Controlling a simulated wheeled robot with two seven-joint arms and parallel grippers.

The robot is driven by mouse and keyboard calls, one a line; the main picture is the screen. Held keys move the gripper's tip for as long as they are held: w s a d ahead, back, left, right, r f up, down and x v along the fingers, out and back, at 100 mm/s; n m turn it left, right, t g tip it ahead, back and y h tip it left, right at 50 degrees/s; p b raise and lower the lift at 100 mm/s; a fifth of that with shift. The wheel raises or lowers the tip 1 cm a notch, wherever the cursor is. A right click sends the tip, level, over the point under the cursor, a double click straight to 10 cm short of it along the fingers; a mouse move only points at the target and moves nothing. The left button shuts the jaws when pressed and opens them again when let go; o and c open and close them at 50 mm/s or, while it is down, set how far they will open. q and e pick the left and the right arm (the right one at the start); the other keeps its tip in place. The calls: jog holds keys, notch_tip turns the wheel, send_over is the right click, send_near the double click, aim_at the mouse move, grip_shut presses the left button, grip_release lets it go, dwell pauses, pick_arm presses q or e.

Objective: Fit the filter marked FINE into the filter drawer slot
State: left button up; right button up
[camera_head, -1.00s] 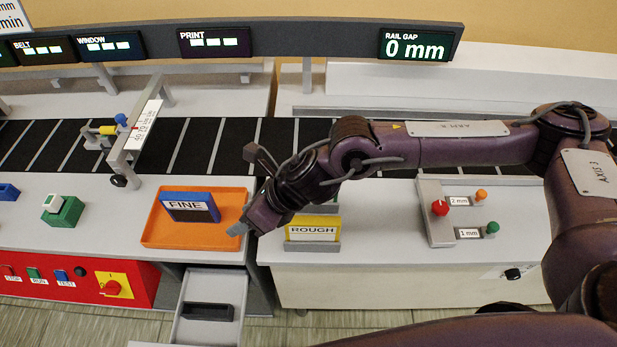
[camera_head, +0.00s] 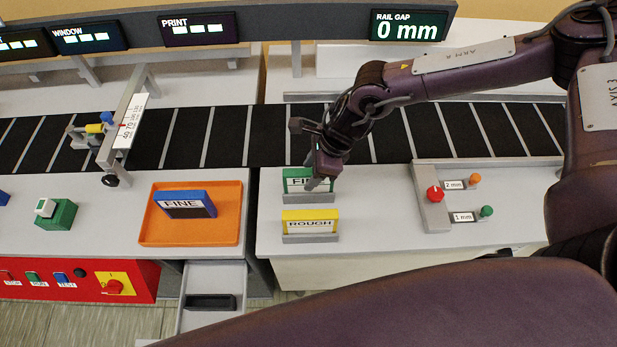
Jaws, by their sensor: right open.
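A green-framed filter (camera_head: 293,185) stands upright in a grey holder on the right counter. Its label starts "FI"; the rest is hidden by my right gripper. My right gripper (camera_head: 320,180) is open at the green filter's right part; I cannot tell whether it touches. The filter drawer (camera_head: 215,273) is pulled out below the counter, with an empty-looking dark slot (camera_head: 208,302). My left gripper is not in view.
A yellow filter marked ROUGH (camera_head: 310,221) stands in its holder in front of the green one. A panel with knobs (camera_head: 433,215) is to the right. The dark belt (camera_head: 225,138) runs behind. My right arm covers the lower right.

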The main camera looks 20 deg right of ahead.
jog(key=shift+x, duration=0.85)
jog(key=shift+f, duration=0.2)
jog(key=c, duration=1)
grip_shut()
jog(key=shift+r, duration=0.15)
